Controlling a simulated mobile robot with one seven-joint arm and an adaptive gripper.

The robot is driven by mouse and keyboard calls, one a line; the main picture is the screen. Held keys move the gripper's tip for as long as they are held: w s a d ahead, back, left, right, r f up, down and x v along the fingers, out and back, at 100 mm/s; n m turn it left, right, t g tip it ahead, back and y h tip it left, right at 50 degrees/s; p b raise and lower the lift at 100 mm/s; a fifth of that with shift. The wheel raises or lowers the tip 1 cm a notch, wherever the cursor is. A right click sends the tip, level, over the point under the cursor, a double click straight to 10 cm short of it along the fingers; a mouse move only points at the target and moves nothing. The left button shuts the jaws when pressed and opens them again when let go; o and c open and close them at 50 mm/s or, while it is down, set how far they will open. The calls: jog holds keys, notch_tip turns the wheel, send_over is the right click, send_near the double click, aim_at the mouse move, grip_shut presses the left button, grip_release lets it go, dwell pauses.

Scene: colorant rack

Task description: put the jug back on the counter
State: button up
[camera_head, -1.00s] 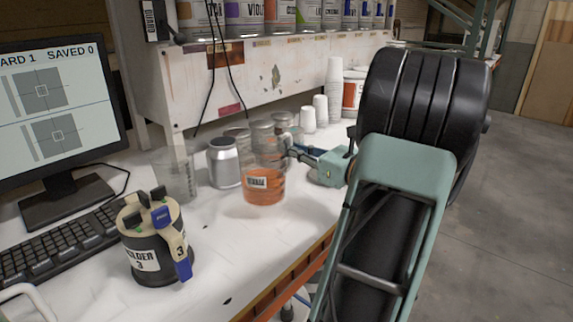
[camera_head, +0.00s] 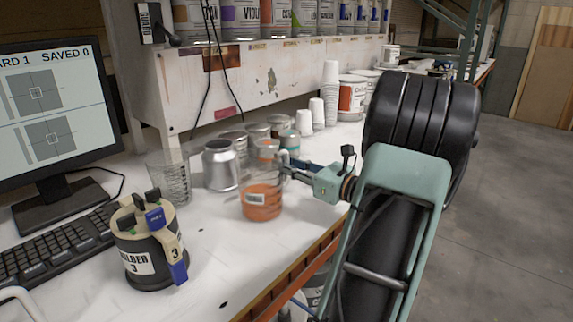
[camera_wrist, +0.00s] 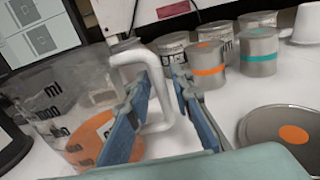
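The clear jug (camera_head: 262,201) with orange liquid and a white label is over the middle of the white counter (camera_head: 215,270). In the wrist view the jug (camera_wrist: 60,112) fills the left side, with volume marks on its wall. Its pale handle (camera_wrist: 163,95) lies between the two blue fingers of my gripper (camera_wrist: 160,80). My gripper (camera_head: 292,168) reaches the jug from the right in the head view. I cannot tell whether the jug's base touches the counter.
A clear beaker (camera_head: 170,180), a silver can (camera_head: 221,166) and several small tins (camera_head: 290,141) stand close behind and left of the jug. A dark "BUILDER 3" container (camera_head: 148,255) stands front left. White cup stacks (camera_head: 331,92) are further back. The front counter is mostly clear.

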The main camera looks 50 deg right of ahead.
jog(key=shift+o, duration=0.2)
jog(key=shift+r, duration=0.15)
jog(key=s, duration=0.8)
jog(key=s+d+p, duration=0.1)
jog(key=s, duration=0.3)
